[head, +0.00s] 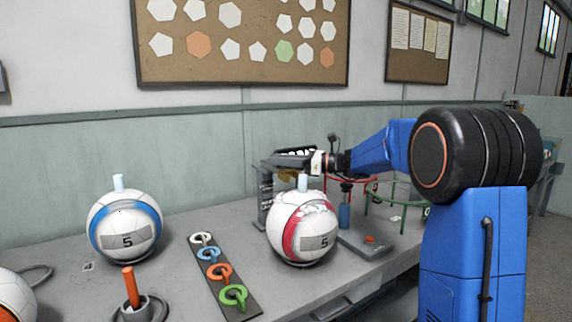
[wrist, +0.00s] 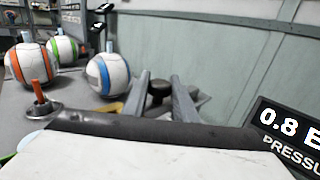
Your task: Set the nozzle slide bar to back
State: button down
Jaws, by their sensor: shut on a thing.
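My gripper (head: 288,161) reaches left from my blue arm, above and behind the red-striped ball (head: 304,228). In the wrist view, its two grey fingers (wrist: 160,97) lie on either side of a dark round knob (wrist: 158,87) and are shut on it. The knob seems to belong to the nozzle slide bar, but the bar itself is mostly hidden. A yellow part (head: 287,175) shows just below the gripper in the head view. The bar's front or back setting cannot be read from these views.
A grey post (head: 265,204) stands behind the red-striped ball. A blue-striped ball (head: 125,227) stands at left, beside a rack of coloured rings (head: 221,272) and an orange-handled tool (head: 131,288). A pressure display (wrist: 290,135) reads about 0.8. A pump (head: 345,212) stands at right.

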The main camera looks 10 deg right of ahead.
jog(key=w, duration=0.2)
jog(key=w+a, duration=0.1)
jog(key=shift+w+a, duration=0.1)
jog(key=shift+w, duration=0.25)
jog(key=shift+w+r, duration=0.1)
jog(key=shift+w, duration=0.05)
jog(key=c, duration=1.7)
grip_release()
jog(key=shift+c, duration=0.2)
jog(key=shift+o, duration=0.3)
jog(key=shift+w, duration=0.1)
jog(key=v, duration=1.7)
